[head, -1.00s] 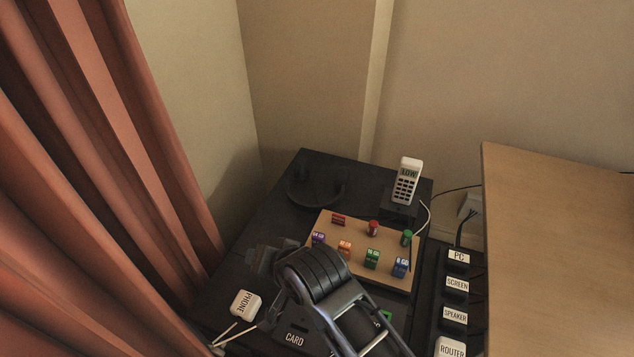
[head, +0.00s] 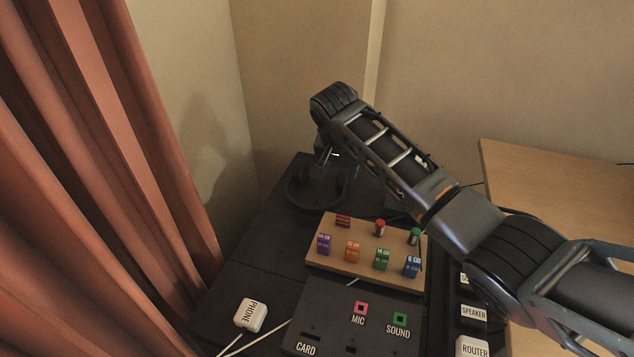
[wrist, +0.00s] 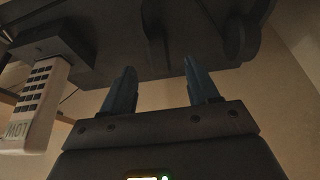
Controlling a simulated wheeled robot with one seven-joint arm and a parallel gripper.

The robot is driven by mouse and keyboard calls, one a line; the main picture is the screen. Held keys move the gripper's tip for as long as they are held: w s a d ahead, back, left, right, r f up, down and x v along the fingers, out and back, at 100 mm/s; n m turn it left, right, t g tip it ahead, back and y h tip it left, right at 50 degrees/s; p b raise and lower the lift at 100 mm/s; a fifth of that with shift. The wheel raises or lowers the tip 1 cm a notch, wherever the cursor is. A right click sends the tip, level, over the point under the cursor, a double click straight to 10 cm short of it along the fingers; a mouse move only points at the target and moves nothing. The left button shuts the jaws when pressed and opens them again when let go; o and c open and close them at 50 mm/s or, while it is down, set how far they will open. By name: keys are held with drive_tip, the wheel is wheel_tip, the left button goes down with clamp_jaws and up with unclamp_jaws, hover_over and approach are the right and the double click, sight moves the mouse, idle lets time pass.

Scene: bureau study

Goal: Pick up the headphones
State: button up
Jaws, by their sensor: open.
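The dark headphones (head: 298,191) lie at the back left of the black desk in the head view, partly hidden by my arm's end and hard to tell from the dark surface. In the wrist view a dark rounded part, apparently of the headphones (wrist: 232,40), shows beyond the fingers. My gripper (wrist: 159,66) is open, with nothing between its two bluish fingers. In the head view it hangs at or just above the headphones, mostly hidden by my wrist; I cannot tell whether it touches them.
A white cordless phone (wrist: 38,100) stands near the gripper in the wrist view; my arm mostly hides it in the head view. A wooden board (head: 318,258) with coloured blocks lies in front of the headphones. A wall stands behind, a red curtain (head: 120,180) at left.

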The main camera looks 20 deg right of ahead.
sight(342, 177)
drive_tip(key=b+x, duration=0.1)
drive_tip(key=x, duration=0.6)
drive_tip(key=shift+d+f, duration=0.1)
drive_tip(key=shift+f, duration=0.05)
drive_tip(key=shift+c, duration=0.3)
clamp_jaws()
